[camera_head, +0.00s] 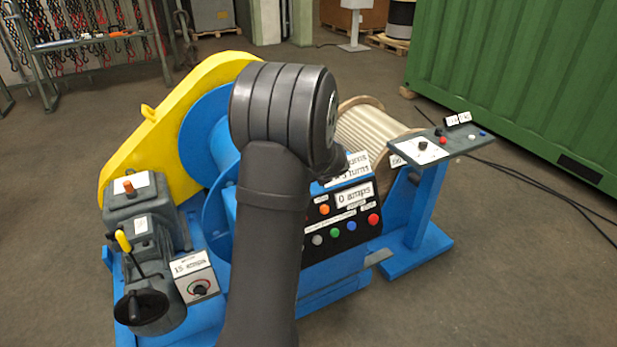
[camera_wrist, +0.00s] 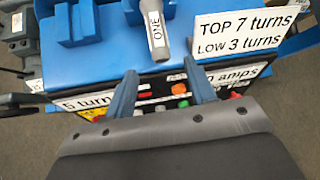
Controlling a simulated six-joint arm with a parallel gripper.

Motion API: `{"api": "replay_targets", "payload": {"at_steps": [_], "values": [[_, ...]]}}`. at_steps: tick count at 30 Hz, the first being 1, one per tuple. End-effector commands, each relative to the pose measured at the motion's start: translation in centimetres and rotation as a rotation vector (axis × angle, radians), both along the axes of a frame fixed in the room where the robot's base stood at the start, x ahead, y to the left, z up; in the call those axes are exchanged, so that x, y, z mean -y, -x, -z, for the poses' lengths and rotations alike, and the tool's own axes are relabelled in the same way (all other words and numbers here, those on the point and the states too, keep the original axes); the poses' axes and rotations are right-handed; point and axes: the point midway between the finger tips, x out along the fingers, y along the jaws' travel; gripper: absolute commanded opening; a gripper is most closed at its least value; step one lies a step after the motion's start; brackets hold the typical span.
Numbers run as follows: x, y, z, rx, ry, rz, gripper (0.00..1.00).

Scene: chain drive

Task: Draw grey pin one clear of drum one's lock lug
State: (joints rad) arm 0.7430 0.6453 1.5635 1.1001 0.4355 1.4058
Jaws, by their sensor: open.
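In the wrist view the grey pin (camera_wrist: 178,45) carries a white label reading ONE. It lies at the top centre, over a blue block. Blue lug-like pieces (camera_wrist: 78,22) stand to its left; I cannot tell which is the lock lug, or whether the pin sits in it. My gripper (camera_wrist: 160,68) is open, with two blue fingers spread and nothing between them. The pin's near end shows just beyond the gap between the fingertips, apparently apart from them. In the head view my arm hides the pin and the gripper.
White signs (camera_wrist: 243,28) stand right of the pin. Below lies a black button panel (camera_head: 341,225) with coloured buttons. In the head view a yellow guard (camera_head: 150,130), a grey motor (camera_head: 140,225) and a rope-wound drum (camera_head: 375,128) surround my arm. A control stand (camera_head: 430,148) is at the right.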

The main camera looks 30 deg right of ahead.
Motion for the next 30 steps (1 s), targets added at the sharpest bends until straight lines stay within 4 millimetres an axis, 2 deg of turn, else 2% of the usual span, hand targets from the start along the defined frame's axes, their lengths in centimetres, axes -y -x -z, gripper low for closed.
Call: {"api": "replay_targets", "payload": {"at_steps": [6, 12, 25, 26, 30], "values": [[0.5, -2.6, 2.7, -0.002, -0.002, 0.000, 0.50], [0.8, -4.2, 4.2, -0.001, -0.001, 0.000, 0.50], [0.9, -4.8, 4.8, 0.000, 0.000, 0.000, 0.50], [0.9, -4.8, 4.8, 0.000, 0.000, 0.000, 0.48], [0.9, -4.8, 4.8, 0.000, 0.000, 0.000, 0.21]]}}
